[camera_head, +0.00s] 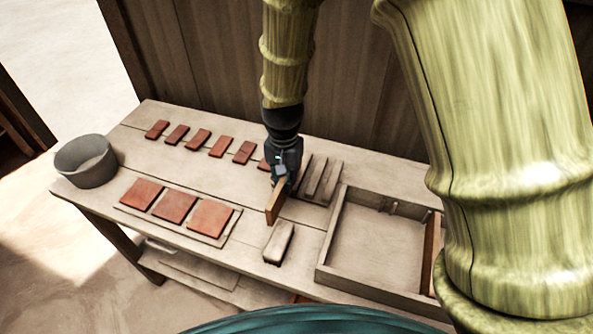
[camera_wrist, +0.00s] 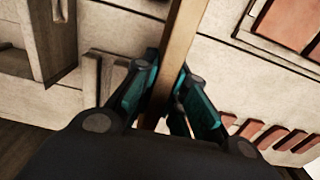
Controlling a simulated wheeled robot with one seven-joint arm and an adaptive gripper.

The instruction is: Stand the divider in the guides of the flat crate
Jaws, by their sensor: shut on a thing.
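My gripper (camera_head: 279,174) hangs over the table's middle, pointing down. It is shut on the divider (camera_head: 275,203), a thin brown wooden board that stands on edge in the jaws. In the wrist view the divider (camera_wrist: 184,40) runs up between the two teal fingers (camera_wrist: 168,98). The flat crate (camera_head: 328,230) lies to the right of the divider, apart from it. Small guides (camera_head: 393,208) show at its back inner wall. A brown board (camera_head: 431,247) stands at the crate's right side. My arm hides part of the crate's right end.
A slotted wooden piece (camera_head: 319,180) lies behind. Large red tiles (camera_head: 175,207) lie on a board at left, small tiles (camera_head: 197,138) behind. A grey bucket (camera_head: 87,162) stands at far left.

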